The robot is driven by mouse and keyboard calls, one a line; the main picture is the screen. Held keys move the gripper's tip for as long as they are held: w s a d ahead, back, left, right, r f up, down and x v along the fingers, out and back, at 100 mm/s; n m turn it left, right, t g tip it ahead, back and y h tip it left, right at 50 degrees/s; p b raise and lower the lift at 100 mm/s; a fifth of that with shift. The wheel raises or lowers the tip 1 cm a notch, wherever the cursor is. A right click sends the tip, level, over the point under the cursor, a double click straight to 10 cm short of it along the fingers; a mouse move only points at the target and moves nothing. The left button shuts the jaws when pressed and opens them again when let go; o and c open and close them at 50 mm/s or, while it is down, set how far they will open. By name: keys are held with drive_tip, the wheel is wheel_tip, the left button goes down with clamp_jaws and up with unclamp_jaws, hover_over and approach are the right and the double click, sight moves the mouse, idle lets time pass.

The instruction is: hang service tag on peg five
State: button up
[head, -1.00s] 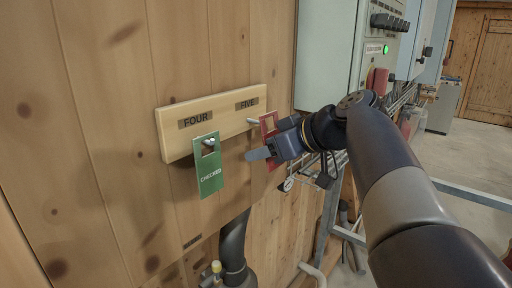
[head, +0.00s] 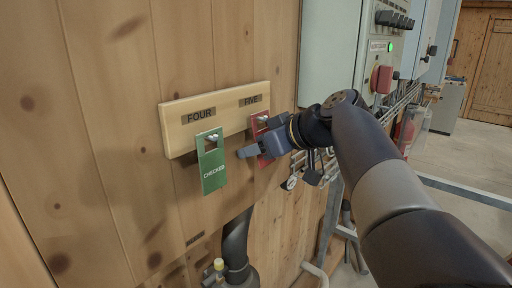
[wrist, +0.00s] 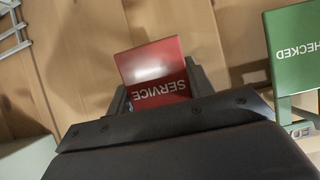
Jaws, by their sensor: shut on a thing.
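My gripper (head: 261,148) is shut on the red service tag (head: 259,128), whose upper part shows above the jaws at peg five. In the wrist view the tag (wrist: 152,68), lettered SERVICE, sits between my two fingers. The pale tip of peg five (head: 263,119) shows at the tag's upper opening, below the FIVE label (head: 250,101). I cannot tell how far the peg passes through it. My gripper hides the tag's lower right part.
A green CHECKED tag (head: 212,170) hangs on the peg under FOUR, close left of my gripper. The peg board (head: 178,139) is on a plank wall. A grey control cabinet (head: 327,60) and pipes stand to the right.

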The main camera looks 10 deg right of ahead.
idle(0.3)
drive_tip(key=o, duration=1)
drive_tip(key=b+v, duration=0.2)
drive_tip(key=v, duration=0.8)
drive_tip(key=shift+s+d+r, duration=0.2)
drive_tip(key=shift+s+d, duration=0.05)
drive_tip(key=shift+p+x, duration=1.75)
drive_tip(key=shift+x, duration=2.85)
